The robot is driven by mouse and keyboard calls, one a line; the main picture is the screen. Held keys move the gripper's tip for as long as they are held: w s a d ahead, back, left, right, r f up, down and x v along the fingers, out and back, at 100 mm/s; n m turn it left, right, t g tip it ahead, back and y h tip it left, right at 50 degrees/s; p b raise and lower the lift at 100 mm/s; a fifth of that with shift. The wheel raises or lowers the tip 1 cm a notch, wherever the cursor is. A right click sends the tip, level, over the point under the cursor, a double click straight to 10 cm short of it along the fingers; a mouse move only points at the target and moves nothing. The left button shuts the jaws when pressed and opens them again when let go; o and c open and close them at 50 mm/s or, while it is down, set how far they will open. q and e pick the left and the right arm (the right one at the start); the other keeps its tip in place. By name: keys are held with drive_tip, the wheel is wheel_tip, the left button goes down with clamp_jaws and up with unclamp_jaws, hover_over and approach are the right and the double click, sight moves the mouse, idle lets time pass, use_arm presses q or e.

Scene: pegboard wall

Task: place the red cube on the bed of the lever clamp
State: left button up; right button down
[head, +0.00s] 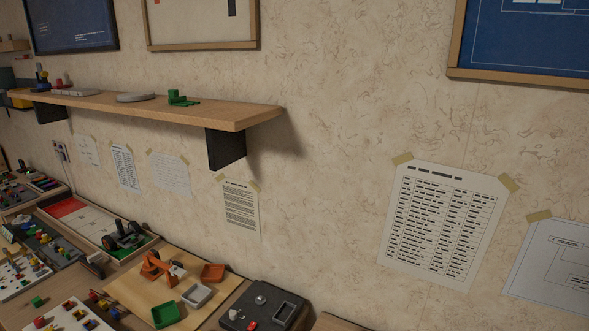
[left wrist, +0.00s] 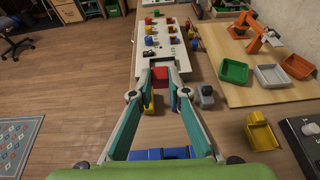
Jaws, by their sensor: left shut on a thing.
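My left gripper (left wrist: 160,84) shows in the left wrist view, its teal-sided fingers shut on the red cube (left wrist: 160,74). The cube sits between the fingertips, in front of the near end of a white board. I cannot clearly make out the lever clamp; a small grey object (left wrist: 206,97) stands just right of the fingertips, and I cannot tell what it is. Neither gripper shows in the head view. My right gripper is in no view.
The white board (left wrist: 148,52) carries several coloured blocks. A tan mat (left wrist: 228,88) holds an orange arm-like device (left wrist: 257,32) and green, grey and orange trays. A wooden shelf (head: 215,112) juts from the wall.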

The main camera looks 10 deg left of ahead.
use_arm(q)
drive_tip(key=w+d+r+m+t+h, duration=0.2)
drive_tip(key=w+d+r+m+t, duration=0.1)
drive_tip(key=d, duration=0.6)
drive_tip(key=w+d+r+m+t+h, duration=0.3)
drive_tip(key=w+d+m, duration=0.1)
drive_tip(key=d, duration=0.5)
drive_tip(key=shift+h, duration=0.3)
drive_tip(key=shift+o, duration=0.2)
drive_tip(key=s+d+r+m+t+h, duration=0.1)
drive_tip(key=d+m+h, duration=0.4)
drive_tip(key=d, duration=0.8)
drive_tip(key=shift+s+d+r+m+t+h, duration=0.25)
drive_tip(key=shift+s+r+m+t+h, duration=0.2)
drive_tip(key=shift+s+h, duration=0.4)
drive_tip(key=shift+s+d+f, duration=0.1)
drive_tip(key=shift+s+d, duration=0.15)
drive_tip(key=shift+d, duration=0.1)
